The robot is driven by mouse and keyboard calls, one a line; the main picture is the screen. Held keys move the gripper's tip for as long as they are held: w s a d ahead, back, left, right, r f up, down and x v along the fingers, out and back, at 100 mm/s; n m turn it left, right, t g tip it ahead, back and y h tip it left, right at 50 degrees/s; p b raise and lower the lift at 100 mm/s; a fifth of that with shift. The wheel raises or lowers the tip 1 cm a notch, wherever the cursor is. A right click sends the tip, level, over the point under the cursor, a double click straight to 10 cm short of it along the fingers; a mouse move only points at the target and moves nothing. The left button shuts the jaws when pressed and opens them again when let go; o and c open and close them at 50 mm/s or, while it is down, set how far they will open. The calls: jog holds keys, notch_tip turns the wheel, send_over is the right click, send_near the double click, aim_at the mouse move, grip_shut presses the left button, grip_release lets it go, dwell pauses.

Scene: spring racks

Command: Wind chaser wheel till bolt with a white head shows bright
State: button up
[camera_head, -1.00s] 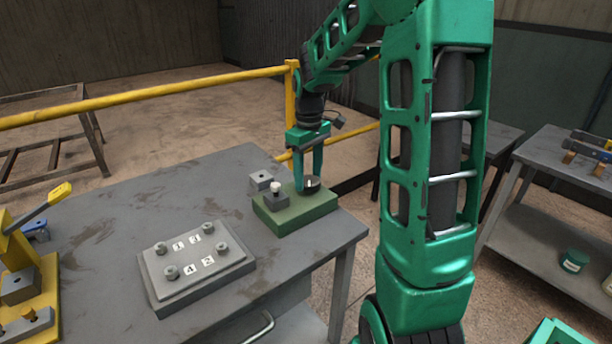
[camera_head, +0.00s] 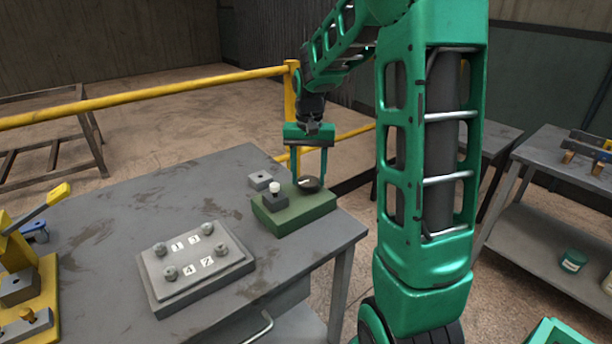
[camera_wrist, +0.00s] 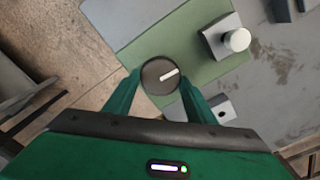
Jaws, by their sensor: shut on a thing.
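The chaser wheel, a dark round knob (camera_head: 308,187) with a white line on its top, sits on a green block (camera_head: 298,211). It also shows in the wrist view (camera_wrist: 151,84). My gripper (camera_head: 311,180) points down over the block. Its two green fingers are closed on opposite sides of the wheel, and the white line lies slanted. The bolt with a white head (camera_head: 274,187) stands upright on a small dark block left of the wheel. Its head (camera_wrist: 237,40) looks pale cream-white; I cannot tell whether it is lit.
A small grey block with a hole (camera_head: 260,180) stands beside the green block. A grey plate (camera_head: 200,275) with numbered labels and several bolts lies in front. A yellow lever fixture (camera_head: 30,262) is at far left. A yellow rail (camera_head: 150,97) runs behind the grey table (camera_head: 110,215).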

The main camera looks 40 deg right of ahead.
aim_at(308, 180)
jog(key=m, duration=0.5)
jog(key=shift+m, duration=0.3)
jog(key=shift+a+r+m, duration=0.1)
jog(key=shift+m, duration=2)
jog(key=o, duration=1)
jog(key=shift+o, duration=0.2)
notch_tip(308, 180, up, 11)
jog(key=shift+f, duration=0.2)
